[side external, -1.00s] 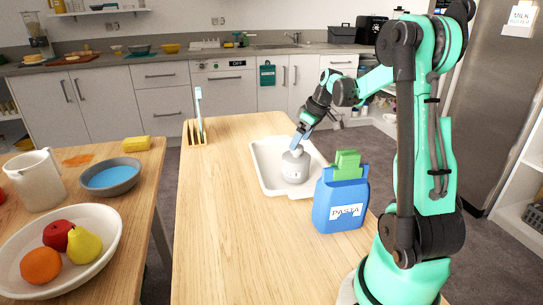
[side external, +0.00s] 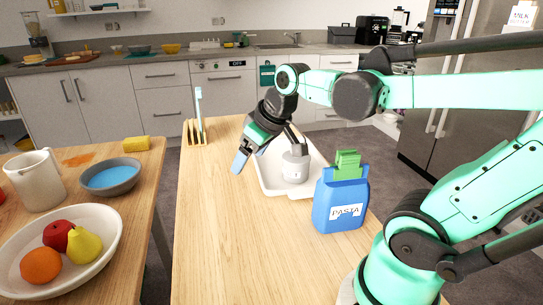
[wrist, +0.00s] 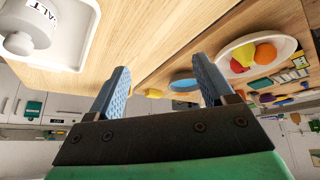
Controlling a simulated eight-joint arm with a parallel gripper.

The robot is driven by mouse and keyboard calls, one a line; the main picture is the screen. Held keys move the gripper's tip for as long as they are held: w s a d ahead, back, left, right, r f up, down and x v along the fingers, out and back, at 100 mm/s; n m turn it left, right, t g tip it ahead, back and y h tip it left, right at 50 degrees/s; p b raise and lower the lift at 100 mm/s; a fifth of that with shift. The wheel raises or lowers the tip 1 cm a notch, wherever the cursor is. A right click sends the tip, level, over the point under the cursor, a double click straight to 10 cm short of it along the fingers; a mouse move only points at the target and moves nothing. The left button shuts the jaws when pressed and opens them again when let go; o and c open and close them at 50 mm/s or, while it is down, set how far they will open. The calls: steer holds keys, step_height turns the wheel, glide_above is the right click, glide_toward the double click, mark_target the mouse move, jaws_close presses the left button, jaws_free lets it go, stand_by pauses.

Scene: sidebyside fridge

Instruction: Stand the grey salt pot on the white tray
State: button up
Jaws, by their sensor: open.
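The grey salt pot (side external: 295,167) stands upright on the white tray (side external: 266,181), towards the tray's right side. In the wrist view the salt pot (wrist: 26,28) is at the upper left, its label partly readable, with the tray (wrist: 62,58) around it. My gripper (side external: 240,163) is open and empty, left of the tray and apart from the pot. In the wrist view both fingers (wrist: 165,85) are spread with nothing between them. Part of the pot's top is behind my arm in the side view.
A blue pasta packet (side external: 341,200) with a green top stands just right of the tray. A wooden rack (side external: 195,132) is at the far left of the table. A side table holds a fruit bowl (side external: 100,262), a blue-lined bowl (side external: 110,177) and a jug (side external: 37,180). The table's front left is clear.

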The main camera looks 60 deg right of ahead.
steer(key=s+a+f+t, duration=0.1)
steer(key=s+a+f, duration=0.1)
steer(key=a, duration=0.4)
steer(key=shift+a+f+y, duration=0.25)
steer(key=shift+a+y, duration=0.05)
steer(key=shift+y, duration=0.1)
stand_by(0.6)
